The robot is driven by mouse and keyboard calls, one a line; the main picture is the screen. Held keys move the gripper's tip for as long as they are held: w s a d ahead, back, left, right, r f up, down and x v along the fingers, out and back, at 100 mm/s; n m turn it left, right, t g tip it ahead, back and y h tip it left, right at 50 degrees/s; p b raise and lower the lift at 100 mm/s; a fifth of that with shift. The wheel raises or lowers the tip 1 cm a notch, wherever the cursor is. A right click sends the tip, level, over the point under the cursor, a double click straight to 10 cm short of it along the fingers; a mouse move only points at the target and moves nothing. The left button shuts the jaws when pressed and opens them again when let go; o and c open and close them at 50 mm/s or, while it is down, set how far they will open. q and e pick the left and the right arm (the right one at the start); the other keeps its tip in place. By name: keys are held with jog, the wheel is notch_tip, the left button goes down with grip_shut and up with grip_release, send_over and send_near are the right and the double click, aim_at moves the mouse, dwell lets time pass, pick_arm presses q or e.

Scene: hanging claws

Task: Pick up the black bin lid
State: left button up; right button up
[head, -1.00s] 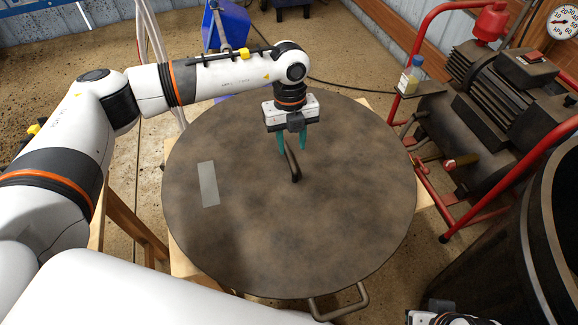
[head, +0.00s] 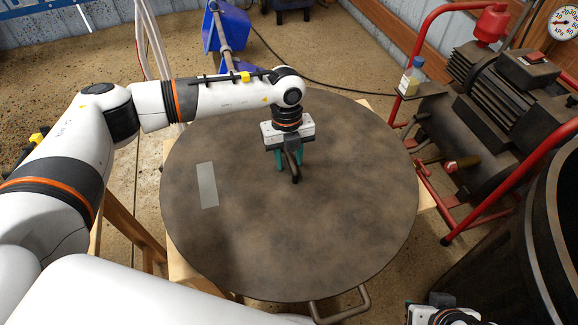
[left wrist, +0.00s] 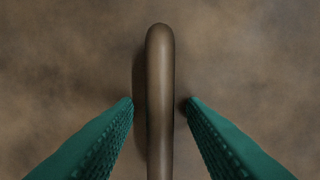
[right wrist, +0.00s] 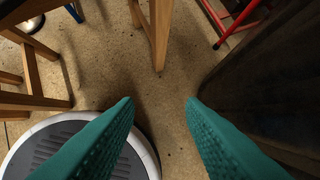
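The black bin lid (head: 300,240) is a large, round, dark plate with brownish stains, lying flat on a wooden stand. A bar handle (head: 294,172) rises near its middle, and another handle (head: 340,304) sticks out at its near edge. My left gripper (head: 290,166) points down over the middle handle. In the left wrist view the handle (left wrist: 160,95) runs between the two green fingers (left wrist: 160,104), with a gap on each side, so the gripper is open around it. My right gripper (right wrist: 160,102) is open and empty, over the floor beside the stand.
A large black bin (head: 545,240) stands at the right. A red-framed compressor (head: 490,100) with a small bottle (head: 410,76) is behind it. A blue bin (head: 224,28) stands at the back. The wooden stand's legs (head: 140,235) show at the left.

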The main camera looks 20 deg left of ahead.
pick_arm(q)
jog(key=shift+c, duration=0.5)
grip_shut()
